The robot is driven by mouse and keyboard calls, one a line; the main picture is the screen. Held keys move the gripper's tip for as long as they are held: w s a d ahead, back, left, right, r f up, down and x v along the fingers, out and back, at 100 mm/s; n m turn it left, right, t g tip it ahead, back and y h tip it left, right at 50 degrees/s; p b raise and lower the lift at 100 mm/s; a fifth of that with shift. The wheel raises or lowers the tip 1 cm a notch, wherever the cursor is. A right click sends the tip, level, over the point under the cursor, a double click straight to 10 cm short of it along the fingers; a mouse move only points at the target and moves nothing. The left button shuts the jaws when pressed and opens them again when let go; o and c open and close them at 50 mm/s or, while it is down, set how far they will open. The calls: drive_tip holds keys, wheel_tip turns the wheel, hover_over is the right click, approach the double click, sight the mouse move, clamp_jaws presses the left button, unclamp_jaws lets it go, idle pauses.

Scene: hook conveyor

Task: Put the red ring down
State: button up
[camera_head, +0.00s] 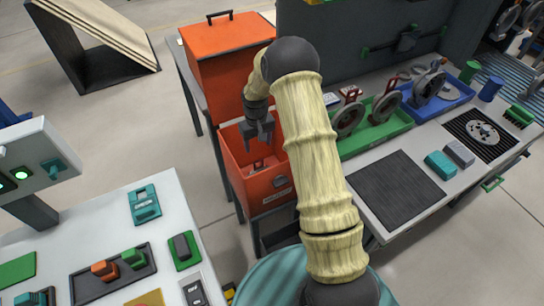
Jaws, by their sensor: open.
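My gripper (258,142) points down over the open orange bin (237,179) in the middle of the view. Its fingers are dark and apart, with nothing seen between them. A small red and pale object (262,165) lies inside the bin, below the fingers. It is partly hidden by the bin's front wall and too small to tell whether it is the red ring. No other clear red ring shows.
To the right, a bench holds a green tray (372,140), a blue tray (436,105) and a dark mat (395,188). A white table (100,222) with small blocks is at the lower left. Grey floor lies between.

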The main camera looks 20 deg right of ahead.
drive_tip(key=s+r+t, duration=0.1)
drive_tip(key=s+r, duration=1)
drive_tip(key=r, duration=0.1)
drive_tip(key=s+r+m, duration=0.1)
drive_tip(key=s+r, duration=0.1)
drive_tip(key=s, duration=0.5)
drive_tip(key=s+r+m+t, duration=0.1)
drive_tip(key=s+r, duration=0.2)
drive_tip(key=s, duration=0.5)
drive_tip(key=shift+s+d+r+t, duration=0.2)
drive_tip(key=shift+d+r+t, duration=0.1)
drive_tip(key=shift+r, duration=0.05)
drive_tip(key=shift+w+p+v, duration=0.2)
drive_tip(key=shift+p+v, duration=0.75)
drive_tip(key=shift+p, duration=0.05)
drive_tip(key=shift+c, duration=0.4)
drive_tip(key=c, duration=0.4)
drive_tip(key=shift+c, duration=0.4)
